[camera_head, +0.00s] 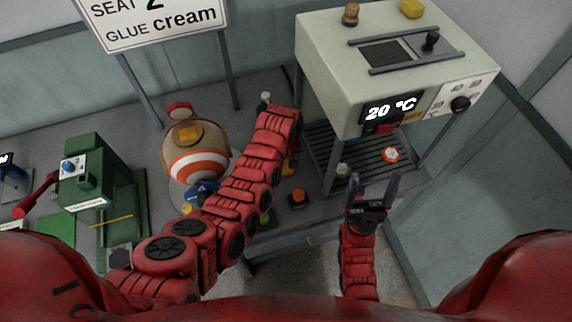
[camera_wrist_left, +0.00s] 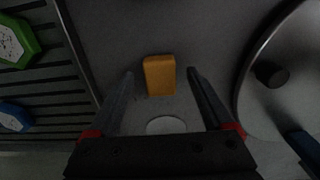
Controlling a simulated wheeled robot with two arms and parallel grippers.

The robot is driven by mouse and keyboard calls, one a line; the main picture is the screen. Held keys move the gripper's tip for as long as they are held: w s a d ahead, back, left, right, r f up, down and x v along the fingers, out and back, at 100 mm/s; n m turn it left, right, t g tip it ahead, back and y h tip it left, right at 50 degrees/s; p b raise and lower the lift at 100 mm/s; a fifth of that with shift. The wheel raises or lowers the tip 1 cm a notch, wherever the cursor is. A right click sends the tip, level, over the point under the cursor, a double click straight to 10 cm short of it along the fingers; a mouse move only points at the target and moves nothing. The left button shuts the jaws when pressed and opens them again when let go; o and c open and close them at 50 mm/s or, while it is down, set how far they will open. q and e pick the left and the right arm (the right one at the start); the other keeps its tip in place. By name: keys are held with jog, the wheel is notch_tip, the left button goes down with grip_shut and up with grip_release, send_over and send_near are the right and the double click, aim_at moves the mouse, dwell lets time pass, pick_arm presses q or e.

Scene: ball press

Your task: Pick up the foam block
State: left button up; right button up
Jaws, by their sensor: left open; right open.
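An orange-yellow block (camera_wrist_left: 159,76), which looks like the foam block, stands on the grey surface in the left wrist view. My left gripper (camera_wrist_left: 160,71) is open, with one finger to each side of the block in that picture. Neither finger visibly touches it, and the depth between them is unclear. In the head view my left forearm hides most of this gripper; a small yellow patch (camera_head: 289,166) shows beside the arm's end. My right gripper (camera_head: 374,189) is open and empty in front of the oven-like machine, fingers pointing up in the picture.
The machine (camera_head: 335,95) reading 20 °C stands right, with a slatted rack (camera_head: 363,166) holding coloured pieces below. A striped ball (camera_head: 196,165) and green press (camera_head: 86,175) stand left. A round plate (camera_wrist_left: 290,80) is right of the block.

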pick_arm(q)
jog(key=shift+f, duration=0.6)
grip_shut()
